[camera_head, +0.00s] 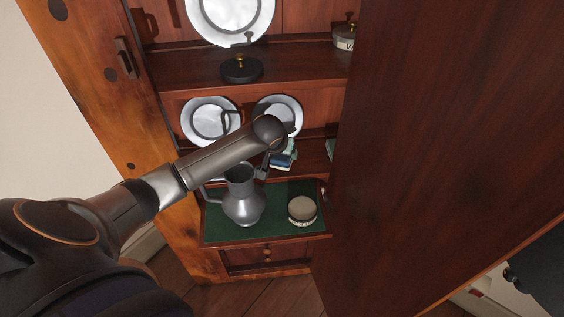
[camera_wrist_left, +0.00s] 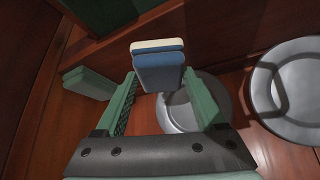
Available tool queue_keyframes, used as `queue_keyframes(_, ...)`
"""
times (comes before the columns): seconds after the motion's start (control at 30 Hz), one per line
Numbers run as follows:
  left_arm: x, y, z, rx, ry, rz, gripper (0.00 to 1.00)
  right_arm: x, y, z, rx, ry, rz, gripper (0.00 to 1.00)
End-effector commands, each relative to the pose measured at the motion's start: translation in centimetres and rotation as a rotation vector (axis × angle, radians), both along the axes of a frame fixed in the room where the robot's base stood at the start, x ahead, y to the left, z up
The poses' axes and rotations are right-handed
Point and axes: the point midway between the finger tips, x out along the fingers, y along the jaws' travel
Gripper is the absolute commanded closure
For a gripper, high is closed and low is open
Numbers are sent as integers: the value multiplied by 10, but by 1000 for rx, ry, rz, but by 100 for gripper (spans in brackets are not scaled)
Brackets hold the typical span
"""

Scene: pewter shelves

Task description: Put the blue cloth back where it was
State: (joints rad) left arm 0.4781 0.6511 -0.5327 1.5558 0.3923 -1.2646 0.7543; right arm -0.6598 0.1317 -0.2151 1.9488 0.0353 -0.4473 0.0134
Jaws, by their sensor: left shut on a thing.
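The folded blue cloth (camera_wrist_left: 158,72), with a pale edge, is between the green fingertips of my left gripper (camera_wrist_left: 161,84) in the left wrist view. The gripper is shut on it. In the head view, my left gripper (camera_head: 270,163) reaches into the open cupboard, and the cloth (camera_head: 289,152) shows partly behind it, by the lower shelf. I cannot tell whether the cloth touches the shelf. My right gripper is not in view.
A folded green cloth (camera_wrist_left: 89,83) lies to the left. Pewter plates (camera_wrist_left: 290,90) lean behind. A pewter jug (camera_head: 243,206) and a round tin (camera_head: 302,211) stand on the green-lined surface (camera_head: 275,226) below. The open door (camera_head: 430,130) blocks the right.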

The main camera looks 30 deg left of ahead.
Motion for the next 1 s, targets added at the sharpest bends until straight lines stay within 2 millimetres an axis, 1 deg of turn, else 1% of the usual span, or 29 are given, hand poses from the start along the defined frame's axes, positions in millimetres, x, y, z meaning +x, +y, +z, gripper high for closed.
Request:
queue_keyframes(0.23, 8, 5, -13, 1, 1, 1, 73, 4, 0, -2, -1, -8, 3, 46)
queue_keyframes(0.4, 7, 5, -39, 2, 3, -1, 73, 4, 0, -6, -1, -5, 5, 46)
queue_keyframes(0.8, 7, 5, -44, 1, 0, -1, 73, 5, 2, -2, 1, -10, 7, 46)
queue_keyframes(0.83, 7, 5, -44, 1, 0, 0, 26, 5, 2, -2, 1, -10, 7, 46)
queue_keyframes(1.0, 7, 5, -44, 1, 0, 0, 7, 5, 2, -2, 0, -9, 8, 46)
